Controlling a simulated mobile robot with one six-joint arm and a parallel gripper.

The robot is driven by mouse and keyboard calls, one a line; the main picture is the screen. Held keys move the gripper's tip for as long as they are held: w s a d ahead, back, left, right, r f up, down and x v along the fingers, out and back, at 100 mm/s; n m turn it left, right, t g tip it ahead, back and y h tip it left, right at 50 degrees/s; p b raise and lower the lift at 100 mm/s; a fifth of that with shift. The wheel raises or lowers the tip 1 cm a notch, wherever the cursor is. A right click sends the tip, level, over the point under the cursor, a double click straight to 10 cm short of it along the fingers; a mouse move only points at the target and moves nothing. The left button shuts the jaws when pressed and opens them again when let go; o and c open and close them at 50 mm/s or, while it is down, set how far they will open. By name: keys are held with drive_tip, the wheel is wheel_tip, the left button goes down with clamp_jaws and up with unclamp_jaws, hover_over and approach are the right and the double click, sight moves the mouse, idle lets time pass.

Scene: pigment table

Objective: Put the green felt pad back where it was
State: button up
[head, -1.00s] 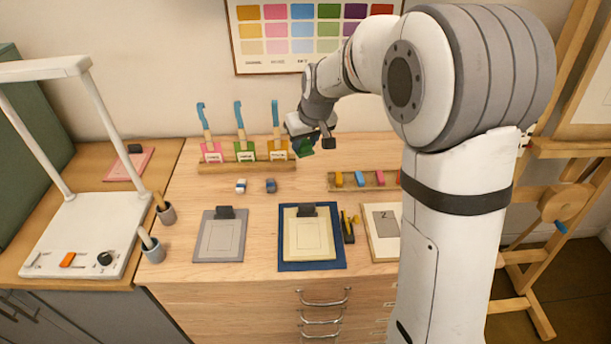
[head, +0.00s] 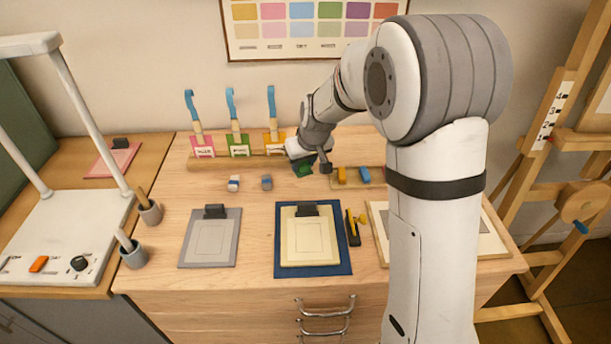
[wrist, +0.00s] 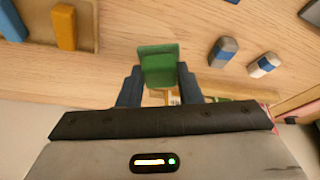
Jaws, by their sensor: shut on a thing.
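The green felt pad (wrist: 158,62) is a small green block held between the two dark fingers of my gripper (wrist: 159,84) in the wrist view. In the head view the pad (head: 303,170) shows below my gripper (head: 312,166), low over the back middle of the table, just left of the rack of coloured blocks. My gripper is shut on the pad. I cannot tell whether the pad touches the wood. Part of it is hidden by the gripper.
A wooden rack (head: 348,185) with coloured blocks stands right of the pad, partly behind my arm. Two small blocks, white-blue (head: 234,183) and grey-blue (head: 267,183), lie to its left. A holder with blue-handled tools (head: 237,140) stands behind. Bare wood lies in front.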

sight(305, 170)
drive_tip(key=shift+f, duration=2.3)
drive_tip(key=o, duration=1.3)
drive_tip(key=shift+r, duration=0.1)
drive_tip(key=v, duration=1.1)
drive_tip(key=s+d+r+m, duration=0.1)
drive_tip(key=s+d, duration=0.2)
drive_tip(key=s, duration=0.5)
drive_tip(key=s+d+m+g+h, duration=0.1)
drive_tip(key=s+d, duration=0.3)
drive_tip(key=s, duration=0.5)
drive_tip(key=s+d+r+m, duration=0.1)
drive_tip(key=s+d, duration=0.3)
drive_tip(key=s, duration=0.5)
drive_tip(key=shift+s+r+m+h, duration=0.2)
drive_tip(key=shift+r+m+h, duration=0.2)
drive_tip(key=shift+m, duration=0.4)
